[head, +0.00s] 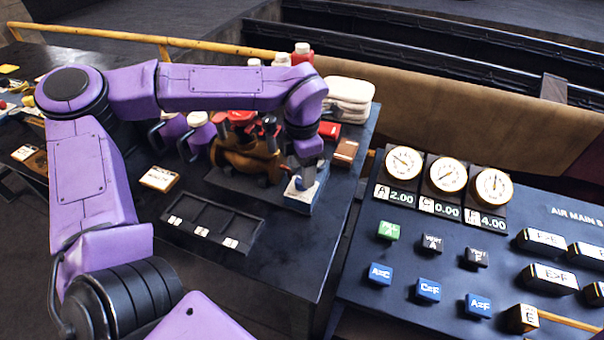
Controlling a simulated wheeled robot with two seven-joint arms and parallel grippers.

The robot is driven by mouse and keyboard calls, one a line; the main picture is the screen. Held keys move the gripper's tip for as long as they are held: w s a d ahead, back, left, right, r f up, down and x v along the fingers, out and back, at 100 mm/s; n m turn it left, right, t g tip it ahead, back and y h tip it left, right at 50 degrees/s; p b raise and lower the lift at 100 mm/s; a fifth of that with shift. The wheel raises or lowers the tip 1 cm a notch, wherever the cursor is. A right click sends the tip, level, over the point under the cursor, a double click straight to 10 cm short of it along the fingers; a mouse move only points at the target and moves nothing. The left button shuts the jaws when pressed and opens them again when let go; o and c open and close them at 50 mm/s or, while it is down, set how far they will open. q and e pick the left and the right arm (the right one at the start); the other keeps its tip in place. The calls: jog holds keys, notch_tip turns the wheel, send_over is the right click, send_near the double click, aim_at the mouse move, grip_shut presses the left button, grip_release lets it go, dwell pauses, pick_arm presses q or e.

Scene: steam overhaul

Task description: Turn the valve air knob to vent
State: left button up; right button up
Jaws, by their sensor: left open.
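My purple left arm comes in from the left and reaches across the dark table. My left gripper (301,182) points down at the table's right part, over a small blue and white block (299,199); I cannot tell whether they touch. Its jaws are open but show only small. A brown valve-like body (246,157) with red parts (238,117) and dark knobs stands just left of the gripper, partly hidden by my arm. I cannot make out which knob is the valve air knob, or its vent mark. My right gripper is out of view.
A black tray (247,213) with compartments lies in front of the brown body. A folded white cloth (350,91) and brown box (346,150) lie behind the gripper. A sloped panel with gauges (446,174) and labelled blocks (428,289) stands at right. A yellow rail (212,46) runs behind.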

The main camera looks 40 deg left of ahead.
pick_arm(q)
notch_tip(320, 180, up, 8)
dwell(0.6)
